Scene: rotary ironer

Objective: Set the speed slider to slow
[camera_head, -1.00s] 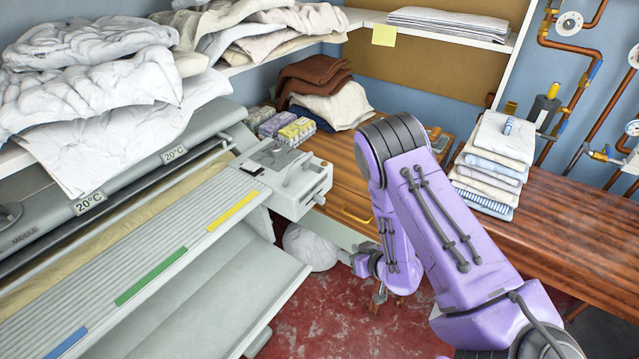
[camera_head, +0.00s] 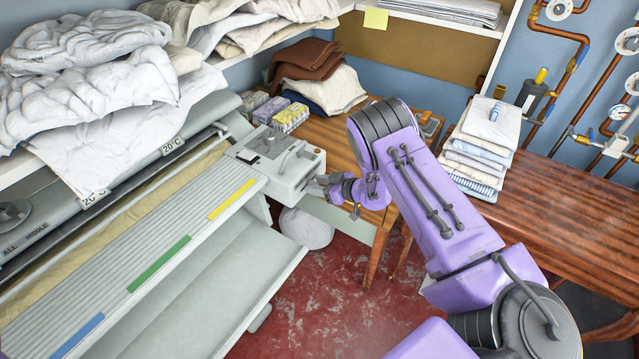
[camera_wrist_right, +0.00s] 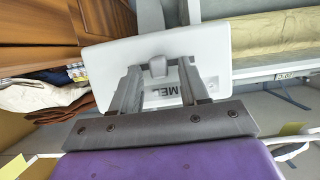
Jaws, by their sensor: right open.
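The ironer's grey control box (camera_head: 270,165) stands at the right end of the machine in the head view. My right gripper (camera_head: 322,187) is at the right end face of this box. In the right wrist view my right gripper (camera_wrist_right: 159,72) is open, with its two fingers pointing at a white panel (camera_wrist_right: 205,45). A small grey knob (camera_wrist_right: 157,67) on the panel shows between the fingertips. Whether the fingers touch it I cannot tell. Dark lettering beside it is partly hidden by a finger. Which speed the slider stands at cannot be read. My left gripper is not in view.
White laundry (camera_head: 95,95) is heaped above the ironer. A wooden table (camera_head: 345,150) stands behind my right arm, and folded linen (camera_head: 480,150) lies on a wooden counter (camera_head: 560,205) at the right. The red floor (camera_head: 320,290) is open in front.

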